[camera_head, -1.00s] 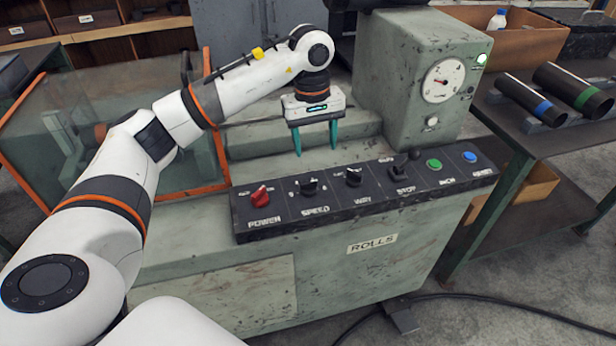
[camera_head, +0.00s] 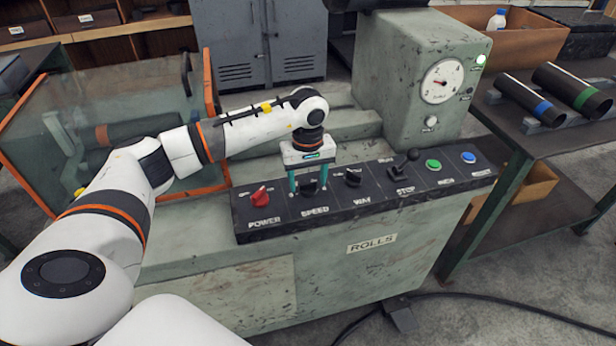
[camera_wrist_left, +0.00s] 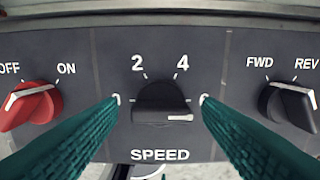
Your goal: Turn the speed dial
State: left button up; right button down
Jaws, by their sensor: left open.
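The speed dial (camera_head: 309,188) is a black knob on the sloped black control panel, above the SPEED label. In the left wrist view the dial (camera_wrist_left: 161,104) sits in the middle, with its white pointer line turned to the right, below the 4 mark. My left gripper (camera_head: 308,188) is over the dial, pointing down. Its two green fingers (camera_wrist_left: 160,105) are open, one on each side of the dial, with a visible gap on both sides. My right gripper is in neither view.
The red POWER knob (camera_wrist_left: 31,104) is left of the dial and the black WAY knob (camera_wrist_left: 289,105) is right of it. Farther right are a STOP lever (camera_head: 404,163), a green button (camera_head: 433,165) and a blue button (camera_head: 468,157). A glass guard (camera_head: 110,120) stands at the left.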

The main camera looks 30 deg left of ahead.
pick_arm(q)
jog(key=c, duration=1)
